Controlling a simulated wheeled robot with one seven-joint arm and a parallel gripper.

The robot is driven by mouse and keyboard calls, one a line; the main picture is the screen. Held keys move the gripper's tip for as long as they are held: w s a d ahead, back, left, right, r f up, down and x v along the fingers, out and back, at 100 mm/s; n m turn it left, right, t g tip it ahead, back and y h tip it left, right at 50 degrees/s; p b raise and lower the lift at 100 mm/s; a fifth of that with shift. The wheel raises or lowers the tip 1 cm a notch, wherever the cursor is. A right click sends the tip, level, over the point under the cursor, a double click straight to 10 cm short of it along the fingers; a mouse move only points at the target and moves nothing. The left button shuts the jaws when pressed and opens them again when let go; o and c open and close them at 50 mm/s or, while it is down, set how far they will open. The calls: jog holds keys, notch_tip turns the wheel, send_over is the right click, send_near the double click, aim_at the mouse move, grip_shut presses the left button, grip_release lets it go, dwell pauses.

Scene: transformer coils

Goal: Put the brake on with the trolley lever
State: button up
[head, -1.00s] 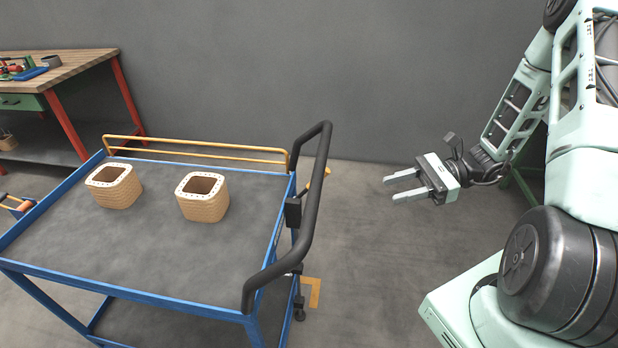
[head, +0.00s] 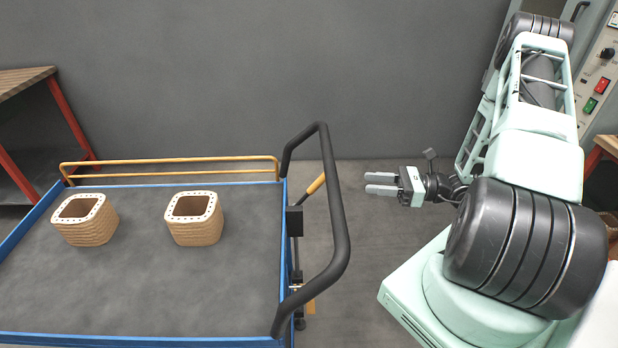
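The trolley (head: 150,338) has a blue frame and a grey top, and stands at the left and middle. Its black push handle (head: 343,225) curves up at its right end. The trolley lever (head: 315,185), with an orange grip, slants up to the right from a black block (head: 295,221) on that end, partly behind the handle. My gripper (head: 368,183) is to the right of the lever and handle, apart from both. Its two grey fingers point left with a gap between them, and it is empty.
Two tan wound coils (head: 85,232) (head: 195,232) stand on the trolley top, which has an orange rail (head: 170,170) at the back. A wooden bench (head: 25,80) is at the far left. A control panel (head: 600,80) is at the right. Floor between trolley and my base is clear.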

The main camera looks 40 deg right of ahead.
aim_at(311, 190)
jog(key=p+x, duration=0.2)
jog(key=x, duration=1.3)
jog(key=shift+w+a+p, duration=0.2)
jog(key=shift+p, duration=0.1)
grip_shut()
